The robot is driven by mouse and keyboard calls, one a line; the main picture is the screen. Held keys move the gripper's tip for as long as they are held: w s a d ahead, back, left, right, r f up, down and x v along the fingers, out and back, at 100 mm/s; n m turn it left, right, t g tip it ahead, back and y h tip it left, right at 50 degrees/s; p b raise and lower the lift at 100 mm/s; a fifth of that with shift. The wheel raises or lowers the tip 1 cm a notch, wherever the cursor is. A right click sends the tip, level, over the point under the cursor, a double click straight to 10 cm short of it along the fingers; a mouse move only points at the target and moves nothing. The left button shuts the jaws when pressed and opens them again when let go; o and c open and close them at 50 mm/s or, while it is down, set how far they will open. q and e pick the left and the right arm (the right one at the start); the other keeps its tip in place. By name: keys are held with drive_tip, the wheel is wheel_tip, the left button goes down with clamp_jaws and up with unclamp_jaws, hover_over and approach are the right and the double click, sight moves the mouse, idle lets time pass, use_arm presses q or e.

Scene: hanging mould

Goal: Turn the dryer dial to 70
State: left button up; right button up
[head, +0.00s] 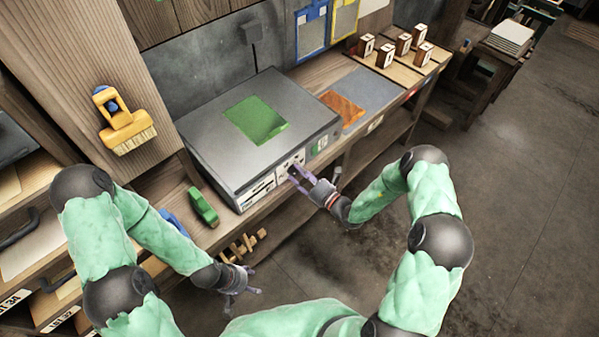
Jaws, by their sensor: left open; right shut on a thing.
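The dryer (215,115) is a grey metal box on the wooden bench, with a green sheet (256,121) on its top. Its front face carries white label panels (258,188). My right gripper (294,176) is at the front face, near the right-hand panels, with its fingers closed on what appears to be the dial. The fingers hide the dial, and its setting cannot be read. My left gripper (250,284) is open and empty, low in front of the bench and away from the dryer.
A green object (203,206) lies on the bench left of the dryer. A yellow brush (124,122) hangs on the wooden panel at left. Several wooden blocks (385,55) stand at the back right. An orange sheet (343,108) lies right of the dryer.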

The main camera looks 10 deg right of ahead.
drive_tip(key=m+p, duration=0.1)
drive_tip(key=m, duration=0.4)
drive_tip(key=shift+t+p, duration=0.3)
drive_tip(key=m+p, duration=0.1)
drive_tip(key=m, duration=0.3)
drive_tip(key=m+h+p, duration=0.1)
drive_tip(key=m, duration=0.3)
drive_tip(key=shift+m+t, duration=0.3)
drive_tip(key=shift+m, duration=0.1)
drive_tip(key=shift+a+m+p, duration=0.1)
drive_tip(key=shift+m+p, duration=0.6)
drive_tip(key=shift+m, duration=1.7)
drive_tip(key=shift+f, duration=0.1)
drive_tip(key=o, duration=1.2)
drive_tip(key=shift+c, duration=0.2)
drive_tip(key=shift+s, duration=0.1)
